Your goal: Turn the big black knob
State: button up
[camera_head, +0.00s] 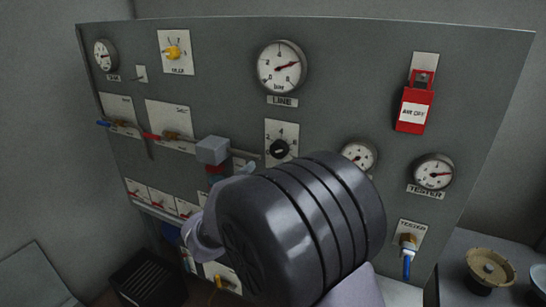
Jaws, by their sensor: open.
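The black knob (279,148) sits on a white plate (282,129) with numbers around it, below the gauge marked LINE. Its front and the upper plate show clear; the lower part of the plate comes close to my arm in the picture. A thick, dark, ribbed joint of my arm fills the lower middle, with pale links at its left and lower right.
A grey box with a pipe (212,150) juts out left of the knob. The LINE gauge (280,68) is above. A red AIR OFF tag (414,110) hangs at right. Valves with colored handles line the left. A tan round part (490,268) lies on the right-hand surface.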

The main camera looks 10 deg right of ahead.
aim_at(277, 152)
jog(key=b+x, duration=0.1)
jog(key=x, duration=0.7)
jog(key=shift+w+r, duration=0.1)
jog(key=shift+w, duration=0.05)
jog(key=c, duration=1.4)
